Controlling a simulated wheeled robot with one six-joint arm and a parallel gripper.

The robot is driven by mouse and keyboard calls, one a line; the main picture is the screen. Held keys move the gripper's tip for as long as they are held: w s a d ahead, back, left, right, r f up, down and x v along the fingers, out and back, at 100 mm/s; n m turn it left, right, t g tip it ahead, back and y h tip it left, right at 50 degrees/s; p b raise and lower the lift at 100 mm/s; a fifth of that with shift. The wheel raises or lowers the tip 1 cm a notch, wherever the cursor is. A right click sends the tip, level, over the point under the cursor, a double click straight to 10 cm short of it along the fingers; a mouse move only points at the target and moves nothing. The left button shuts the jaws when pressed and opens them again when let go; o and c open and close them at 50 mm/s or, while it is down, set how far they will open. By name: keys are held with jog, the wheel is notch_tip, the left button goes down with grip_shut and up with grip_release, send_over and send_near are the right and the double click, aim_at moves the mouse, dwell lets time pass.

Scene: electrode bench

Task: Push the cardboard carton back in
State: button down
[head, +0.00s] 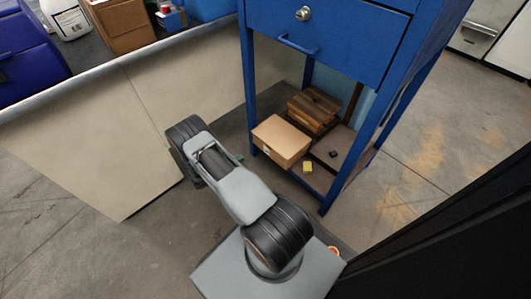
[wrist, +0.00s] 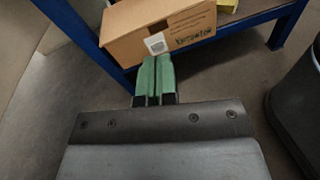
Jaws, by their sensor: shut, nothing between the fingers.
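The cardboard carton (head: 281,141) sits on the low shelf of the blue stand, at the shelf's left front. In the wrist view the carton (wrist: 188,30) shows its front face with a white label and dark lettering, and it appears to reach out over the blue shelf edge. My gripper (wrist: 154,62) has green fingers, shut and empty, pointing at the lower part of the carton's front face. I cannot tell whether the fingertips touch it. In the head view my arm hides most of the gripper, with only a bit of green showing.
The blue stand (head: 320,45) has a drawer above the shelf and legs at the sides. A wooden box (head: 314,108) is behind the carton, and a yellow block (head: 307,167) and a small black item (head: 333,154) lie to its right. A beige bench panel (head: 85,150) stands at left.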

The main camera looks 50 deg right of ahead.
notch_tip(320, 180, down, 6)
jog(key=s+n+t+h, duration=0.1)
jog(key=n+t, duration=0.1)
jog(key=n, duration=0.1)
jog(key=b, duration=0.5)
send_near(270, 149)
jog(key=shift+t+h, duration=0.3)
jog(key=d, duration=0.7)
jog(key=shift+s+d+f, duration=0.25)
jog(key=shift+s+f, duration=0.05)
